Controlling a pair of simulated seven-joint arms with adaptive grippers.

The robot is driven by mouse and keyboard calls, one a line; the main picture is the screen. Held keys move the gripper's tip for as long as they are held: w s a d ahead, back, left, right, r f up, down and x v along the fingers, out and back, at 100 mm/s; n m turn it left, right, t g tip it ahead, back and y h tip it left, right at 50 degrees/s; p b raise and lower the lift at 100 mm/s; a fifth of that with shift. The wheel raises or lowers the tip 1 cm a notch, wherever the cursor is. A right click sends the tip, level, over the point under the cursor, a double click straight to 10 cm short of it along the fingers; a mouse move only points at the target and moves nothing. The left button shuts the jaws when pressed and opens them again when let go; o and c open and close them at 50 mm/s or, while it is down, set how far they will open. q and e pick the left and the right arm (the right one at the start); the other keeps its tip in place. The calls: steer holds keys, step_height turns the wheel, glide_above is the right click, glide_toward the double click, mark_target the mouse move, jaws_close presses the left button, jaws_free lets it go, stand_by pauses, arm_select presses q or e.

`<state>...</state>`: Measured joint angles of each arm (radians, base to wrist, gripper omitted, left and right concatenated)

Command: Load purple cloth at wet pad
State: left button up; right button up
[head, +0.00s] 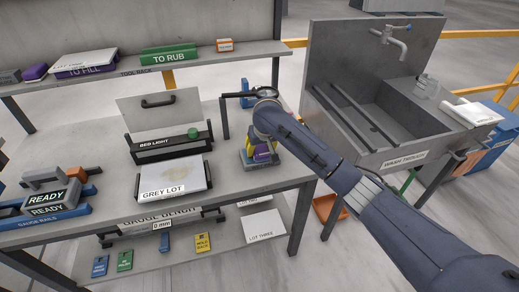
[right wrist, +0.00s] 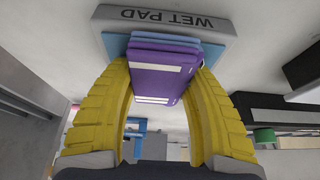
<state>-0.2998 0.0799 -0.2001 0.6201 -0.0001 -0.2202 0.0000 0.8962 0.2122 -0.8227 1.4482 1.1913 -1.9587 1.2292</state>
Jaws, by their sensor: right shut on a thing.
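The purple cloth (right wrist: 150,72), a folded stack with white bands, sits between the yellow fingers of my right gripper (right wrist: 157,80) in the right wrist view. The gripper is shut on it. The wet pad (right wrist: 165,20), a grey base with an upside-down label and a light blue top, lies directly beyond the cloth. Blue layers show at the cloth's far edge, and I cannot tell whether it rests fully on the pad. In the head view the purple cloth (head: 264,150) and the wet pad (head: 262,166) are at the bench's right end, partly hidden by my right gripper (head: 260,146). My left gripper is out of view.
The grey lot tray (head: 175,195) and bed light box (head: 168,152) stand left of the pad. A dark bracket (head: 225,118) rises just behind my right gripper. A sink (head: 375,125) stands to the right. The bench front edge is close by the pad.

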mark_target(259, 147)
steer(key=shift+r, duration=3.4)
